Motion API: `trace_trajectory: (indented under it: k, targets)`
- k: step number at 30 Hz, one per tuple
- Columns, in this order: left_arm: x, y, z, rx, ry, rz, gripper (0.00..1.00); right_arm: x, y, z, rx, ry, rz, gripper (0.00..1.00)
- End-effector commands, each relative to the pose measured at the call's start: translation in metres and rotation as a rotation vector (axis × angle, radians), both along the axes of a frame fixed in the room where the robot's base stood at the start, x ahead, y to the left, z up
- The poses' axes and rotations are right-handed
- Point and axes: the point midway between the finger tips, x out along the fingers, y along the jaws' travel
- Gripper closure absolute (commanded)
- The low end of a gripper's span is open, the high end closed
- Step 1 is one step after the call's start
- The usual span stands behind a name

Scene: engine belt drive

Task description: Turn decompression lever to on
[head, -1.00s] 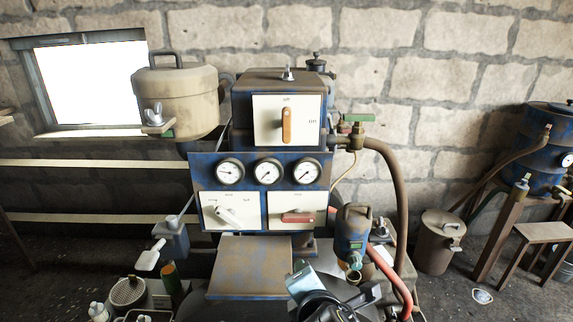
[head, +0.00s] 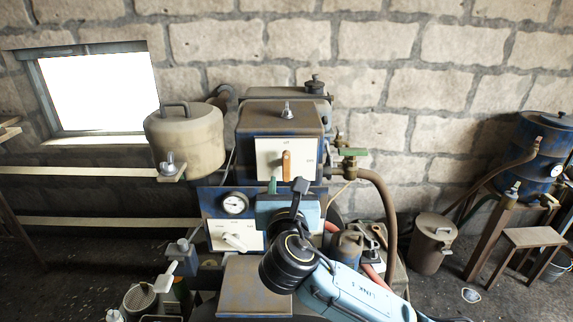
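A white panel (head: 270,160) on the upper blue box carries an orange lever (head: 286,164), which stands upright, with one small mark above it and one to its right. The marks are too small to read surely, so I cannot tell which lever is the decompression one. A white lever (head: 234,242) sits tilted on the lower left panel (head: 219,229). My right gripper (head: 286,186) is in front of the machine, just below the orange lever. It hides the lower right panel and its red lever. Its fingertips are unclear. My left gripper is out of view.
One gauge (head: 234,203) shows left of my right gripper; the other gauges are hidden. A tan tank (head: 186,140) stands at the left. A brown pipe (head: 384,205) with a green-handled valve (head: 352,152) runs down the right side. A flat plate (head: 250,288) juts out below.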

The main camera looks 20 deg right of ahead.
Motion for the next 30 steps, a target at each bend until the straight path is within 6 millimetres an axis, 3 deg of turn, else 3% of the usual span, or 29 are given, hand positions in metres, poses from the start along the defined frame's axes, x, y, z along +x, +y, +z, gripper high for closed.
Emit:
trace_trajectory:
  k: [6,12,25,30]
  targets:
    - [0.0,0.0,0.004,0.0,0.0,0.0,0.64,0.044,-0.013,0.001,0.0,-0.001,-0.002,0.6]
    - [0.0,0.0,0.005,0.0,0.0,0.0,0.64,0.067,-0.019,0.001,0.003,-0.001,-0.001,0.6]
    - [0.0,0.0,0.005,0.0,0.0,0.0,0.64,0.075,-0.022,0.0,0.004,0.0,0.0,0.6]
    - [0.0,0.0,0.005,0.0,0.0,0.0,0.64,0.075,-0.022,0.0,0.003,0.0,0.0,0.82]
